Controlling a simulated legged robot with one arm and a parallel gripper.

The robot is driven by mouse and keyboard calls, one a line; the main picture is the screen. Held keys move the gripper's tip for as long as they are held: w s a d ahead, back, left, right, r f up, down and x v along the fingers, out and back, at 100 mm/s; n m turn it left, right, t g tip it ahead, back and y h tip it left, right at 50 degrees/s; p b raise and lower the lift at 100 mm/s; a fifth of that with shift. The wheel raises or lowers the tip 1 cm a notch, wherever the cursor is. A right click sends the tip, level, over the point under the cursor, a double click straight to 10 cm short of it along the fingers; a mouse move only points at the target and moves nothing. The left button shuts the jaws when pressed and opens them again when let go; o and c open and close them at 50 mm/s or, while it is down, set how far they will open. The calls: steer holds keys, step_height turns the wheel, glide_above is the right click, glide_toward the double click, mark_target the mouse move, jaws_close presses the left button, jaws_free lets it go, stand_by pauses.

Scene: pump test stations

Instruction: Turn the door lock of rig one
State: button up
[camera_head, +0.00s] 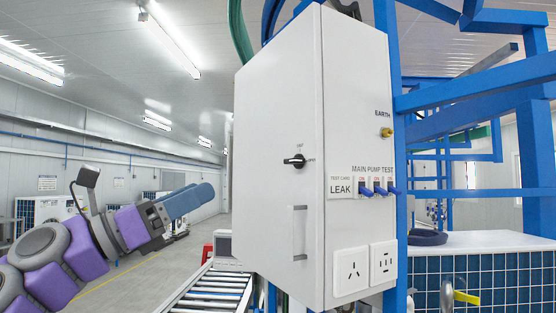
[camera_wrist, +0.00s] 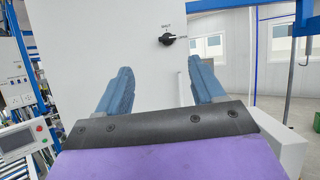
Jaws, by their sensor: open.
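The door lock of the rig is a small black rotary knob (camera_head: 296,161) on the front door of a white cabinet (camera_head: 278,220). Small lettering stands above it and to its right. In the wrist view the knob (camera_wrist: 168,39) shows beyond my fingers, between them and nearer the right one, with its bar lying roughly level. My gripper (camera_head: 190,200) is left of the cabinet in the head view, pointing right. In the wrist view its two blue fingers (camera_wrist: 157,88) are spread apart with nothing between them. The gripper is apart from the knob.
A vertical door handle (camera_head: 300,232) is below the knob. Blue frame bars (camera_head: 480,100) stand at right. A roller conveyor (camera_head: 212,288) runs below left. The aisle at left is open.

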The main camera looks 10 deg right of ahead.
steer(key=p, duration=0.2)
glide_toward(288, 160)
steer(key=shift+m+g, duration=0.3)
steer(key=x, duration=0.8)
steer(key=shift+w+d+r, duration=0.1)
steer(key=shift+w+r, duration=0.1)
steer(key=shift+c, duration=0.2)
steer(key=c, duration=1)
